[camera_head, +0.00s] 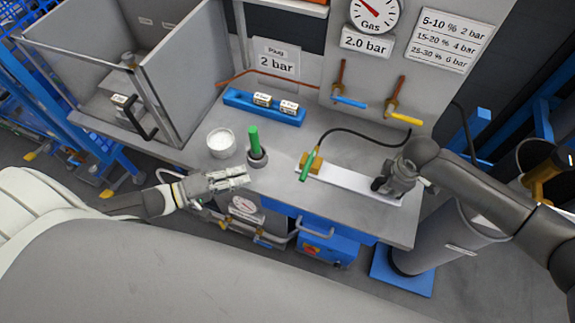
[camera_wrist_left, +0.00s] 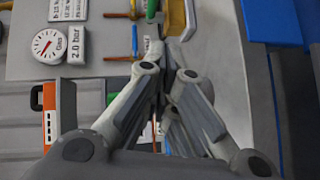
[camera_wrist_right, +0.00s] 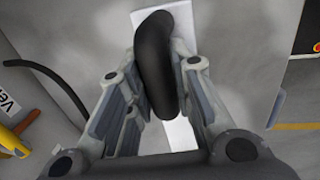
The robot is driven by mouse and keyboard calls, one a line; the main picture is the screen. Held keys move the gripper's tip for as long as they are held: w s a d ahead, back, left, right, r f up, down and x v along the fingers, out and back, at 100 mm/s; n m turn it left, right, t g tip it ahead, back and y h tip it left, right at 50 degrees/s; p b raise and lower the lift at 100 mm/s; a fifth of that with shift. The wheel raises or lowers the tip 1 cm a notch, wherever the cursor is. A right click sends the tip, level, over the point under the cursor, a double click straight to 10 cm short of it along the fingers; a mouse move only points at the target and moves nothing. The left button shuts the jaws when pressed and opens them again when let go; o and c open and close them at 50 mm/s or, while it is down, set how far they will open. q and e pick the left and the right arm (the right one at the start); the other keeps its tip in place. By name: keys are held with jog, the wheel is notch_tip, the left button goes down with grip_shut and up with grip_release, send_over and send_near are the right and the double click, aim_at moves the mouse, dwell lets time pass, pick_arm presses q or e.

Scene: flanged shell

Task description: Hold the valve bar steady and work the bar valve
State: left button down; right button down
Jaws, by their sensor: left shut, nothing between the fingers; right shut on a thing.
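The valve bar (camera_head: 345,181) is a flat white bar lying on the grey workbench, right of centre in the head view. A brass valve block (camera_head: 314,160) with a green lever (camera_head: 307,166) sits at its left end. A black curved handle (camera_wrist_right: 155,60) stands on the bar in the right wrist view. My right gripper (camera_head: 388,187) is shut on this handle at the bar's right end. My left gripper (camera_head: 245,177) is shut and empty near the bench's front edge, left of the bar. Its closed fingers (camera_wrist_left: 155,30) show in the left wrist view.
A white cup (camera_head: 221,142) and a green rod in a dark holder (camera_head: 257,157) stand just beyond my left gripper. A blue rack (camera_head: 262,107) lies behind. A black hose (camera_head: 350,133) runs to the valve block. Blue and yellow wall levers are at the back.

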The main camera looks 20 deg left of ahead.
aim_at(308, 167)
pick_arm(q)
jog(key=shift+w+a+r, duration=0.1)
jog(key=shift+w+r, duration=0.25)
jog(key=shift+r, duration=0.45)
jog(key=x, duration=1)
jog(key=shift+w+d+r, duration=0.1)
jog(key=shift+w+d, duration=0.05)
jog(key=shift+d, duration=0.1)
jog(key=shift+d+f, duration=0.15)
jog(key=shift+d, duration=0.45)
jog(key=shift+d+f, duration=0.15)
jog(key=shift+d, duration=0.45)
jog(key=shift+d+f, duration=0.1)
jog(key=shift+d, duration=0.45)
jog(key=shift+s+d+n+t, duration=0.25)
jog(key=shift+n+t, duration=0.05)
jog(key=shift+t, duration=0.2)
